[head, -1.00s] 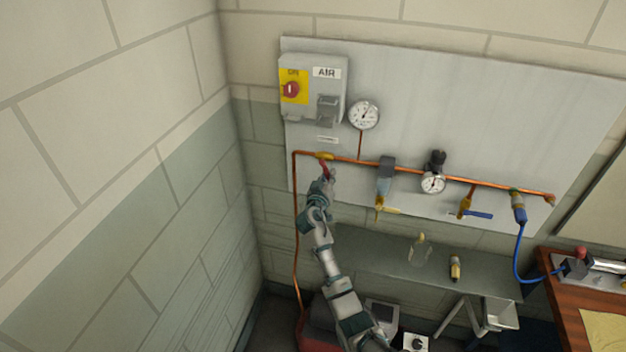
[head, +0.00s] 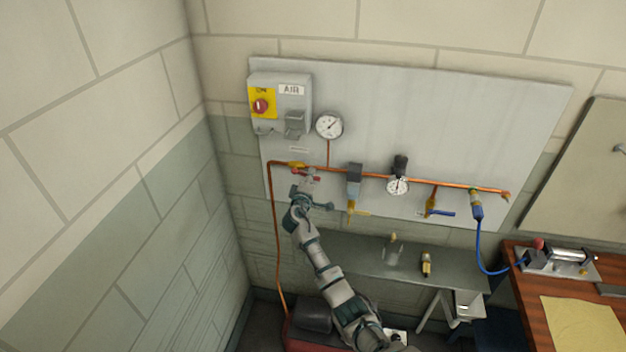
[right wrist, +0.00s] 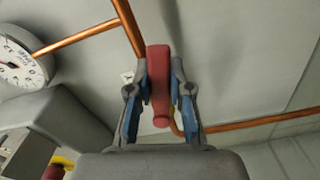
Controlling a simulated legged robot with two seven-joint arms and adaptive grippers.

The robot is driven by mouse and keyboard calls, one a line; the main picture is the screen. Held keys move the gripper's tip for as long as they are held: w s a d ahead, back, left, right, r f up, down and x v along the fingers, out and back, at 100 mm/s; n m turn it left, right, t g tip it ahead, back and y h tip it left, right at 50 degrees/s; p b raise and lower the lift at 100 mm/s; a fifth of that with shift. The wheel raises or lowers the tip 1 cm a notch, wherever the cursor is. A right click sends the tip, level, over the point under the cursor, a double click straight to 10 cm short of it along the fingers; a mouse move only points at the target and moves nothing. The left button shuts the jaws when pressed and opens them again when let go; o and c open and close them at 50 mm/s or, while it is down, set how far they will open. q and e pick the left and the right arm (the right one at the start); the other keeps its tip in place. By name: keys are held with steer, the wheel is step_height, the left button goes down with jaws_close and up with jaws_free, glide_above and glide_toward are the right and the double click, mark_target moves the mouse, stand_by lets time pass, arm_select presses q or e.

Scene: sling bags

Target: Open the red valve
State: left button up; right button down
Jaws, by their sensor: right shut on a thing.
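The red valve handle (head: 308,177) is on the copper pipe near the pipe's left corner, by a yellow valve body (head: 295,164). The handle slants slightly down to the right, close to the line of the pipe. My right gripper (head: 304,181) is at the handle, below the pipe. In the right wrist view the red handle (right wrist: 158,85) sits between the two fingers of my right gripper (right wrist: 159,92), which are shut on it. The gripper partly covers the handle in the head view. My left gripper is not in view.
A grey switch box (head: 301,82) with a red knob and a gauge (head: 329,125) are above the pipe. A filter (head: 354,182), a regulator (head: 400,168) and a blue-handled valve (head: 440,212) are to the right. A shelf (head: 350,245) is below.

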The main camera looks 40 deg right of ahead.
steer(key=shift+r+n+p, duration=0.5)
steer(key=shift+n+p, duration=0.1)
steer(key=shift+n, duration=0.1)
steer(key=shift+r+n+p, duration=0.15)
steer(key=shift+n+p, duration=0.5)
steer(key=shift+n, duration=0.15)
steer(key=c, duration=1)
jaws_free()
steer(key=shift+c, duration=0.2)
steer(key=shift+w, duration=0.15)
